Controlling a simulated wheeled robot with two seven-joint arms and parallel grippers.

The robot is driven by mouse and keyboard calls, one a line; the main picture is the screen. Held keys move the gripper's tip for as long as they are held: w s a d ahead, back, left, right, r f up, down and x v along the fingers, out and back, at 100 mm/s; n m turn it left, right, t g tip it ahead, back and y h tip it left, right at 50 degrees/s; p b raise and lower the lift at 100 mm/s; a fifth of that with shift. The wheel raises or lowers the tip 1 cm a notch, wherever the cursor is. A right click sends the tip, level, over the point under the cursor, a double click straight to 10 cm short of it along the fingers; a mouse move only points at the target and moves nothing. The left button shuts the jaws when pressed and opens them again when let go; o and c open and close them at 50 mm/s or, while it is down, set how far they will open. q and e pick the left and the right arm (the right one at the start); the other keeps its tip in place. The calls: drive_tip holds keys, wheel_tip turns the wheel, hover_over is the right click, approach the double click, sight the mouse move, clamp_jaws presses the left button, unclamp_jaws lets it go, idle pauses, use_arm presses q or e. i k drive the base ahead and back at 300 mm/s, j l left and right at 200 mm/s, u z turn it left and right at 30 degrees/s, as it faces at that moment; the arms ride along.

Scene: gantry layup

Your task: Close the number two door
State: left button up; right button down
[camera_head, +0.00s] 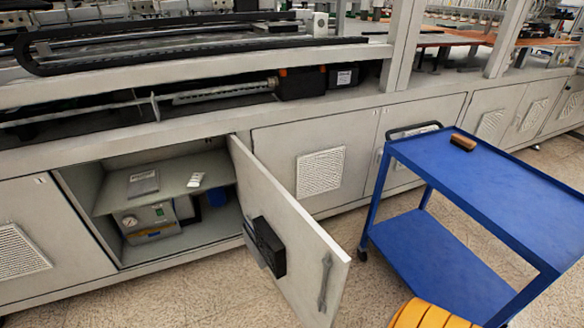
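A grey cabinet door (290,220) stands wide open, swung out from the right side of an open cabinet bay (90,185) toward me. The door's lower corner is cut off by the picture's bottom edge. Its number cannot be read. Inside the bay are a shelf (120,200) with small items and a pale unit with a gauge (150,222) below it. Neither of my grippers is in view.
A blue cart (480,180) with a brown brush-like item (463,142) on top stands right of the door. A ribbed yellow-orange object (432,316) is at the bottom edge. Closed vented doors (310,140) line the machine. Speckled floor (160,290) is clear left of the door.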

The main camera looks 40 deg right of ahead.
sight(291, 246)
drive_tip(key=l+u, duration=0.15)
drive_tip(key=l, duration=0.35)
drive_tip(key=k+l+u, duration=0.15)
drive_tip(key=l, duration=0.35)
drive_tip(key=l+u, duration=0.15)
drive_tip(key=l, duration=0.35)
drive_tip(key=k+l+u, duration=0.15)
drive_tip(key=l, duration=1.05)
drive_tip(key=i+l+u, duration=0.15)
drive_tip(key=l, duration=0.55)
